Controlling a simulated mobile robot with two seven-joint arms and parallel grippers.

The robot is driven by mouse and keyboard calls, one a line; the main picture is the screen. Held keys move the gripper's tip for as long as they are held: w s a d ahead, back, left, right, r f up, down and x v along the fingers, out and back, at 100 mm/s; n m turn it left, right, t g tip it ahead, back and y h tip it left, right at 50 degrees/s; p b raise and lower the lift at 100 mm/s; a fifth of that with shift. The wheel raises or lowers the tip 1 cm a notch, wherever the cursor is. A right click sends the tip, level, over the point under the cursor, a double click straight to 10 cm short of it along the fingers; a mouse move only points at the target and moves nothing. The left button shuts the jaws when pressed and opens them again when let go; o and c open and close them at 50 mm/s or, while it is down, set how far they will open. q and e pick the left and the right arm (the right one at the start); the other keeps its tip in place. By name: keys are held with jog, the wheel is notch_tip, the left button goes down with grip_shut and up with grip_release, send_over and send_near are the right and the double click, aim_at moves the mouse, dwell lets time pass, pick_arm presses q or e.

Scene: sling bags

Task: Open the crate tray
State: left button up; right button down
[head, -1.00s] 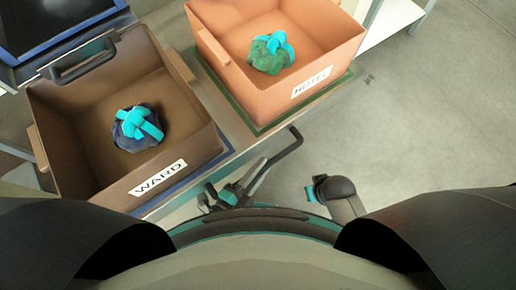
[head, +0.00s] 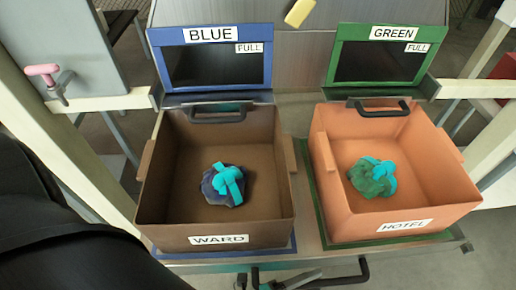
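A brown crate (head: 163,190) labelled WARD stands on the left and an orange crate (head: 437,165) labelled HOTEL on the right, side by side on a tray (head: 311,238). A dark bar handle (head: 362,272) shows at the tray's front edge, cut off by the bottom of the view. A grey and dark part, possibly my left gripper (head: 297,281), is beside the handle at the bottom edge. Its fingers are too cut off to tell whether they are open or touch the handle. My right gripper is out of view.
A dark blue bag (head: 209,187) with a teal strap lies in the brown crate. A green bag (head: 364,181) with a teal strap lies in the orange crate. Blue (head: 267,55) and green (head: 334,60) framed panels, labelled BLUE and GREEN, stand behind. Pale posts flank both sides.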

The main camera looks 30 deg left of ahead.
pick_arm(q)
jog(key=shift+s+a+r, duration=0.1)
jog(key=shift+s+a, duration=0.1)
jog(key=shift+s, duration=0.1)
jog(key=p+v, duration=0.3)
jog(key=v, duration=1.1)
jog(key=shift+s, duration=0.2)
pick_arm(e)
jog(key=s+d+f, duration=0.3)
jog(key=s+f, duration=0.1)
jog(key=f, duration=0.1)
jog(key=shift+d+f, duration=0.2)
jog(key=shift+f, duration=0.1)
pick_arm(q)
jog(key=shift+a, duration=0.1)
